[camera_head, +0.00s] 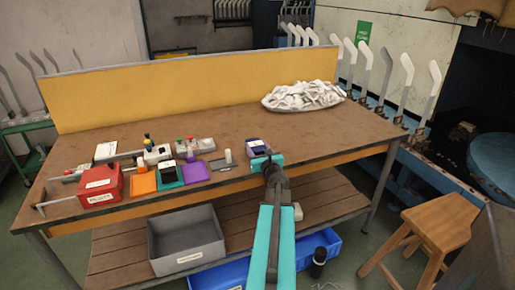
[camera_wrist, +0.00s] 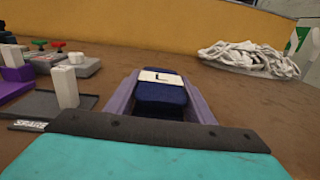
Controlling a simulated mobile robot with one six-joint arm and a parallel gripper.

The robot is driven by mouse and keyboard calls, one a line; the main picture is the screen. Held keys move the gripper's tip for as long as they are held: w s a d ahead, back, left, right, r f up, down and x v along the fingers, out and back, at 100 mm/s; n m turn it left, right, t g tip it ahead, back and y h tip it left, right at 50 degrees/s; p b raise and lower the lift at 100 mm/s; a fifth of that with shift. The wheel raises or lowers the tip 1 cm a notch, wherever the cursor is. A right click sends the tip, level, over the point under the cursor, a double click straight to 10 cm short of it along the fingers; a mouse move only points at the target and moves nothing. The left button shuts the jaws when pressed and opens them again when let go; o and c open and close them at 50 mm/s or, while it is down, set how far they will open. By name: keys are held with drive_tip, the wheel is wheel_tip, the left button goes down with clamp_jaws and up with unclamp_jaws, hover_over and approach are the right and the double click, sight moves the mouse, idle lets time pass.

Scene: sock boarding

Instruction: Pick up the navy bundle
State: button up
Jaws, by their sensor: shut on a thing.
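The navy bundle (camera_wrist: 160,98) is a dark blue folded block with a white label marked "L" on its top. In the wrist view it sits between the two greyish-purple fingers of my gripper (camera_wrist: 162,82), which is shut on it. In the head view the navy bundle (camera_head: 256,143) shows just beyond my teal gripper (camera_head: 259,150), near the front edge of the workbench (camera_head: 320,140). Its lower part is hidden by the gripper. I cannot tell whether it touches the bench top.
Left of my gripper are a dark tray (camera_wrist: 45,106) with a white upright block, a purple mat (camera_head: 195,171), a teal mat (camera_head: 182,181), an orange mat (camera_head: 143,184) and a red box (camera_head: 100,185). A white heap (camera_head: 303,95) lies at the back right. The bench middle is clear.

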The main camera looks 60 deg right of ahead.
sight(258, 151)
drive_tip(key=shift+r, duration=0.2)
drive_tip(key=shift+r, duration=1.5)
drive_tip(key=s+a, duration=0.2)
drive_tip(key=a, duration=0.1)
drive_tip(key=shift+s+r, duration=0.15)
drive_tip(key=shift+r, duration=0.05)
drive_tip(key=shift+s+a, duration=0.45)
drive_tip(key=shift+a, duration=0.15)
drive_tip(key=shift+s+a+r, duration=0.15)
drive_tip(key=shift+r, duration=0.1)
drive_tip(key=p+v, duration=0.2)
drive_tip(key=p, duration=0.7)
drive_tip(key=shift+a+r, duration=0.15)
drive_tip(key=shift+a, duration=0.2)
